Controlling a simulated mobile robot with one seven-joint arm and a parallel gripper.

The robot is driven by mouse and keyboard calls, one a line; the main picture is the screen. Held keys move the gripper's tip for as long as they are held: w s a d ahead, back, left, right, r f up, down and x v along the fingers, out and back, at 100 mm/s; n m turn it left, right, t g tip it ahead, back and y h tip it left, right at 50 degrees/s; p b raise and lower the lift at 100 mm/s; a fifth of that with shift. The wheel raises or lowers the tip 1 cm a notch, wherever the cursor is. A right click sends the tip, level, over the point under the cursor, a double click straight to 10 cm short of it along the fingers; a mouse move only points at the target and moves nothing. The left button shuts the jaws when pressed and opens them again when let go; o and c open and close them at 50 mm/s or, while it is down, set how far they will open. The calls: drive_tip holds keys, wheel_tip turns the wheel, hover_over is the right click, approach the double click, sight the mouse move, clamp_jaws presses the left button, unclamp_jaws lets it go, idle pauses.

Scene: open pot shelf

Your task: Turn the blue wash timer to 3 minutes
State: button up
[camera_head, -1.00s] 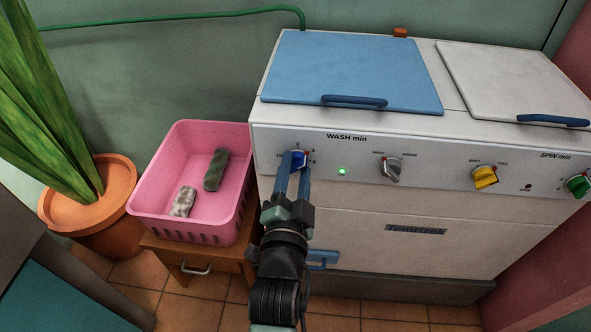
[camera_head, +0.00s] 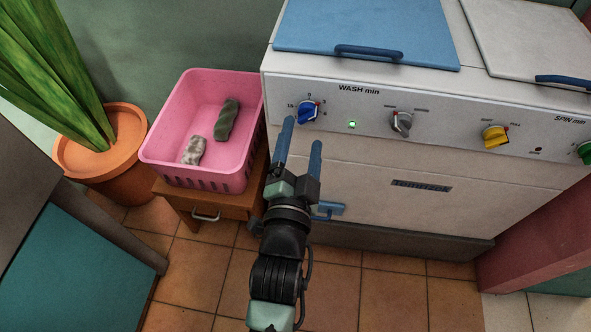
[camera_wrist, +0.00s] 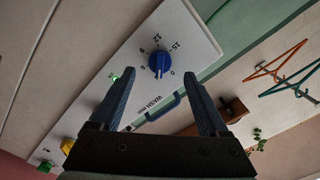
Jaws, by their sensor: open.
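The blue wash timer (camera_head: 309,112) is a round knob on the washer's front panel under the "WASH min" label. Its red mark sits to the upper right, clockwise of the 0 at the top. The numeral beside the mark is too small to read. In the wrist view the blue knob (camera_wrist: 159,63) is ringed by printed numerals, with 0 at its lower right; its pointer is unclear there. My gripper (camera_head: 302,133) is open and empty, in front of and a little below the knob, apart from it. Its two blue fingers also flank the knob in the wrist view (camera_wrist: 158,74).
A grey knob (camera_head: 402,123), a yellow knob (camera_head: 496,136) and a lit green lamp (camera_head: 352,124) lie to the right on the panel. A pink basket (camera_head: 162,150) with two cloths stands on a wooden stool at left. Tiled floor is free in front.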

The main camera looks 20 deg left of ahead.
drive_tip(key=p+v, duration=0.1)
drive_tip(key=v, duration=0.7)
drive_tip(key=shift+s, duration=0.2)
drive_tip(key=shift+d, duration=0.1)
drive_tip(key=w+d+r+n+t+h, duration=0.15)
drive_tip(key=w+r, duration=0.25)
drive_tip(key=r, duration=0.4)
drive_tip(key=w+d+r+n+t+y, duration=0.1)
drive_tip(key=w+d+r+t, duration=0.15)
drive_tip(key=r, duration=0.55)
drive_tip(key=d+r+n+t+h, duration=0.1)
drive_tip(key=d+r+t, duration=0.1)
drive_tip(key=r, duration=0.9)
drive_tip(key=d+r+n+t+h, duration=0.1)
drive_tip(key=d+r+n, duration=0.15)
drive_tip(key=r, duration=0.75)
drive_tip(key=s+d+r+t+h, duration=0.35)
drive_tip(key=s+r, duration=0.25)
drive_tip(key=r, duration=0.7)
wheel_tip(320, 180, up, 30)
drive_tip(key=y+p, duration=0.1)
drive_tip(key=p, duration=3.1)
drive_tip(key=shift+d, duration=0.2)
